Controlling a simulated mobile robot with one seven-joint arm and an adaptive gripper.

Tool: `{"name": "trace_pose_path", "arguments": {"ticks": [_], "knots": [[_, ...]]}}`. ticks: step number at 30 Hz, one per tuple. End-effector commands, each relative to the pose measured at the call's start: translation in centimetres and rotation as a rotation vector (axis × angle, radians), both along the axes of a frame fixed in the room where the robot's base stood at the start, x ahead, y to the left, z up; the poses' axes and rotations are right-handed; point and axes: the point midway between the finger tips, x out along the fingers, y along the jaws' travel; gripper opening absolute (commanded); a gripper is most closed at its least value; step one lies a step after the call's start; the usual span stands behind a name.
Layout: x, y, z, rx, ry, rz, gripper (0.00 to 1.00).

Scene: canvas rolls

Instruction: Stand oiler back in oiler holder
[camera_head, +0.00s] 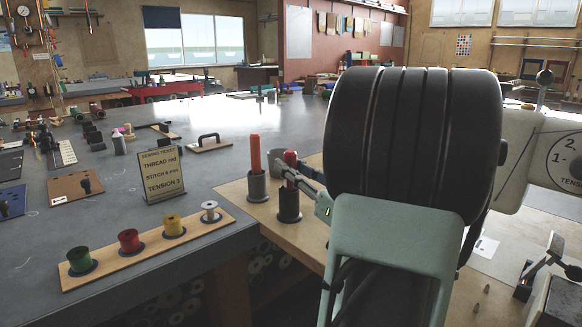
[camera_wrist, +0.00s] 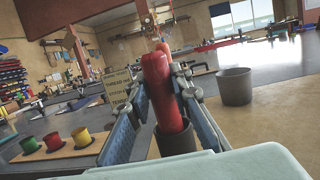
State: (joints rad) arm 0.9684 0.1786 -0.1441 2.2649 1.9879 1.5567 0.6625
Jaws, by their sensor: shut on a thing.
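The red oiler (camera_wrist: 160,90) stands roughly upright between my fingers in the wrist view. My gripper (camera_wrist: 158,85) is shut on it, one finger on each side. Its lower end is at the mouth of a dark round cup (camera_wrist: 178,145), which looks like the oiler holder. How deep it sits inside is hidden. In the head view the oiler (camera_head: 291,172) shows above the dark cup (camera_head: 289,206), with my gripper (camera_head: 290,168) reaching in from the right. My arm hides part of this area.
A grey cup (camera_head: 258,187) holding a red stick (camera_head: 255,152) stands just left. Another grey cup (camera_wrist: 235,87) stands behind and right. A sign (camera_head: 162,174) and a board of thread spools (camera_head: 150,248) are on the grey table. A sewing machine (camera_head: 540,150) is at right.

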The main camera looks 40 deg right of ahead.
Motion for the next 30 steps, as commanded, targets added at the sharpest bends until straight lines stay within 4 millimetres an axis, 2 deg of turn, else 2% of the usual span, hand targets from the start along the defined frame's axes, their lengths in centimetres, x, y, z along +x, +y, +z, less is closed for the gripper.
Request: {"name": "trace_pose_path", "arguments": {"ticks": [3,4,9,20,30], "knots": [[0.0,-0.1,0.0,0.000,0.001,-0.002,0.00],[-0.1,-0.1,0.0,0.000,0.001,-0.002,0.20],[0.0,0.0,0.0,0.000,0.000,-0.001,0.39],[-0.5,-0.1,-0.1,0.000,0.002,-0.002,0.40],[-5.7,-0.8,-1.3,0.001,0.001,-0.004,0.40]]}}
